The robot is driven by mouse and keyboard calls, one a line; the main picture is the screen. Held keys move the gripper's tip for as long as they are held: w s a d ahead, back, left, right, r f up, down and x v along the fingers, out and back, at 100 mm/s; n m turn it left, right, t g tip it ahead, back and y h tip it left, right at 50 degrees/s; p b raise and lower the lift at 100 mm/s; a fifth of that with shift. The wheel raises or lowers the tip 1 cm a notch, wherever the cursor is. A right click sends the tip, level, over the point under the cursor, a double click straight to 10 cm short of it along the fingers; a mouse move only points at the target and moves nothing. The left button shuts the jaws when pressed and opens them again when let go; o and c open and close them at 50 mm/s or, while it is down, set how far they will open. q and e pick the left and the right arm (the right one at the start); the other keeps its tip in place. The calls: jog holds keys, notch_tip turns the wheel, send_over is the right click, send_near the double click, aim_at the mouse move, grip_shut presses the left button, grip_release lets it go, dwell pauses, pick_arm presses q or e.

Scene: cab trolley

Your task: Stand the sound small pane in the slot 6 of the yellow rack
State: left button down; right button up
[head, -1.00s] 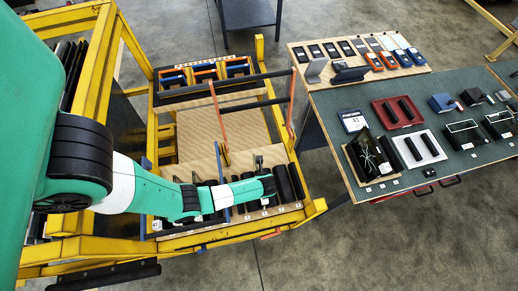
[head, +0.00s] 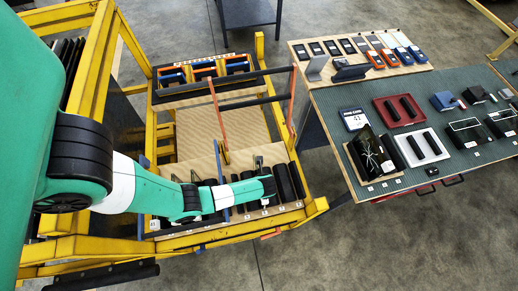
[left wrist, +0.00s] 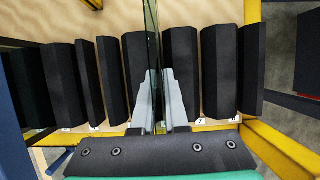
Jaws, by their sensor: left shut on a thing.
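In the left wrist view a clear, greenish glass pane (left wrist: 152,35) is seen edge-on, upright. My left gripper (left wrist: 159,78) is shut on it. The yellow rack (head: 187,240) fills the near part of the trolley in the head view, with a row of black blocks (left wrist: 181,72) forming its slots. The pane and fingers are in line with a gap between two blocks; I cannot tell how deep the pane sits. A small number label (left wrist: 201,121) lies right of the fingers. My wrist hides the fingertips in the head view. My right gripper is not in view.
A blue upright bar (head: 222,185) and orange bars (head: 219,122) stand close to my wrist.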

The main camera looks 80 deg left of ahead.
pick_arm(q)
jog(key=shift+w+f+b, duration=0.1)
jog(key=shift+f+b, duration=0.45)
jog(key=shift+f, duration=0.3)
dwell(0.4)
jog(key=c, duration=0.9)
grip_release()
jog(key=shift+o, duration=0.2)
jog(key=p+v, duration=0.4)
jog(key=v, duration=0.6)
jog(key=shift+d+r, duration=0.1)
jog(key=shift+r, duration=0.1)
jog(key=shift+d+r, duration=0.25)
jog(key=shift+r, duration=0.3)
